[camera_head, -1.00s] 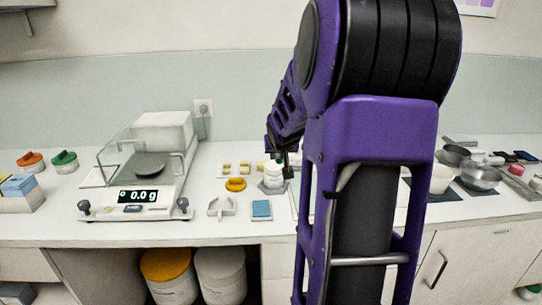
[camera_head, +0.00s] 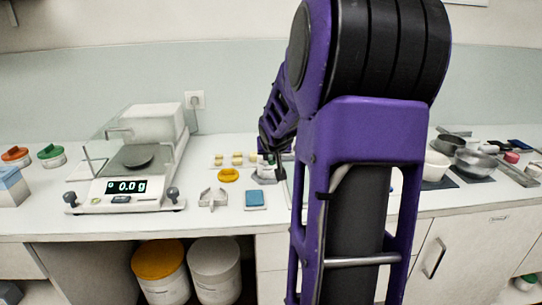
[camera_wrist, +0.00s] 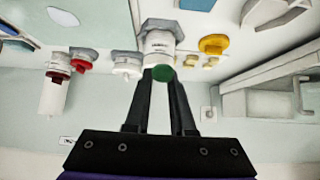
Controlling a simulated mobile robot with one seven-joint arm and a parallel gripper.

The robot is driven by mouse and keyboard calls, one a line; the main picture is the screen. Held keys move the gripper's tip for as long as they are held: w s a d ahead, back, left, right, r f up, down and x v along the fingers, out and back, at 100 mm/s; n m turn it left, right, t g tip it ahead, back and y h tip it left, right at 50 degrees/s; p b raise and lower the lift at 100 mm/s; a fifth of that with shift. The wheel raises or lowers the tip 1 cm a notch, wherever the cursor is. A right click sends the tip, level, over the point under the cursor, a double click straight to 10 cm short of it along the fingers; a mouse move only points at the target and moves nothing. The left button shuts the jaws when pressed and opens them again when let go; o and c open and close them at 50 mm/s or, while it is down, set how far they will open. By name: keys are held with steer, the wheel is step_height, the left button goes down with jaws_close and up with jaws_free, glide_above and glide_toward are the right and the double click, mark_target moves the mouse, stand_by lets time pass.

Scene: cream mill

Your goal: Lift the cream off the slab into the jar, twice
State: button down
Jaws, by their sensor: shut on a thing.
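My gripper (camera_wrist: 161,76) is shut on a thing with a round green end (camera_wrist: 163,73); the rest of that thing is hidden. A white labelled jar (camera_wrist: 158,42) stands just beyond the fingertips on a grey six-sided pad (camera_wrist: 164,26). In the head view, the jar (camera_head: 264,169) is partly covered by my gripper (camera_head: 277,164). A pale bluish sheet, perhaps the slab (camera_wrist: 18,22), shows at the upper left of the wrist view, cut off by the frame. My arm hides most of that area in the head view. I cannot make out any cream.
A yellow lid (camera_head: 228,175), a blue block (camera_head: 255,198) and a white forked holder (camera_head: 212,198) lie left of the jar. A balance (camera_head: 124,186) reading 0.0 g stands farther left. Bowls (camera_head: 476,165) stand right of my arm. A red-and-white container (camera_wrist: 77,62) shows in the wrist view.

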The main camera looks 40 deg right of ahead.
steer(key=shift+f+b, duration=0.45)
steer(key=shift+f, duration=0.05)
stand_by(1.2)
steer(key=shift+s+a+f, duration=0.1)
steer(key=shift+s+a, duration=0.1)
steer(key=shift+s, duration=0.1)
stand_by(0.9)
steer(key=shift+r+p, duration=2.95)
steer(key=shift+r, duration=0.2)
